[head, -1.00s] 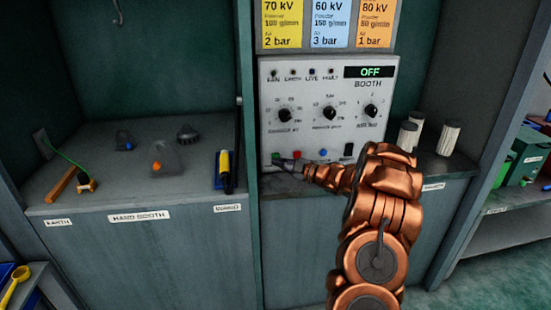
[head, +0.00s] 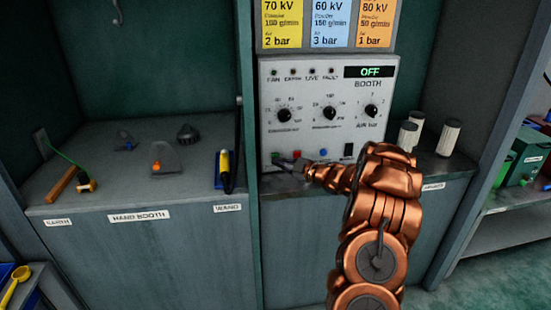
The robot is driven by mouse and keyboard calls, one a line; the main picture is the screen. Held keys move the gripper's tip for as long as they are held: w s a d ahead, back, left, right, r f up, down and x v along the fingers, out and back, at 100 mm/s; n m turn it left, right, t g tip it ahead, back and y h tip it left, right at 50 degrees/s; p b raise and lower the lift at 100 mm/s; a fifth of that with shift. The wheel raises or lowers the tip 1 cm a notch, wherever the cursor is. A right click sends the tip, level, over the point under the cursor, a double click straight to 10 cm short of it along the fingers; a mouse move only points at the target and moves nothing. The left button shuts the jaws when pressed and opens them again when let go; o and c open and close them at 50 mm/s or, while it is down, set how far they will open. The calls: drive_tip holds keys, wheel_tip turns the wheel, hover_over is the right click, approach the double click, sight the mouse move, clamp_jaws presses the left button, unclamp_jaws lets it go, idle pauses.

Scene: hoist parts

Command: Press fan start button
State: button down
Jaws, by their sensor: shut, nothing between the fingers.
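The booth control panel (head: 328,112) is a pale box with three black knobs and a display (head: 370,72) that reads OFF. Its bottom row has a green button (head: 275,156) at the left, then a red button (head: 297,154), a blue button (head: 323,152) and a black switch (head: 348,150). A fan lamp (head: 274,72) sits at the panel's top left and looks dark. My gripper (head: 283,160) is shut and empty, its tip at the green button's lower right. I cannot tell whether it touches the button. The tip partly covers the button's edge.
Setting cards (head: 330,24) hang above the panel. White cylinders (head: 449,137) stand on the shelf to its right. On the left bench (head: 110,195) lie a yellow and black wand (head: 225,170), a grey piece with an orange knob (head: 165,160) and an earth clamp (head: 87,184).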

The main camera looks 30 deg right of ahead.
drive_tip(key=shift+w, duration=0.1)
drive_tip(key=shift+w+d, duration=0.15)
drive_tip(key=shift+w, duration=0.15)
drive_tip(key=shift+w+d+p, duration=0.15)
drive_tip(key=shift+w+p, duration=0.15)
drive_tip(key=shift+w, duration=0.05)
idle(0.8)
drive_tip(key=shift+s, duration=0.15)
drive_tip(key=shift+s+a+b, duration=0.35)
drive_tip(key=shift+s+b, duration=0.2)
drive_tip(key=shift+s, duration=0.05)
idle(0.4)
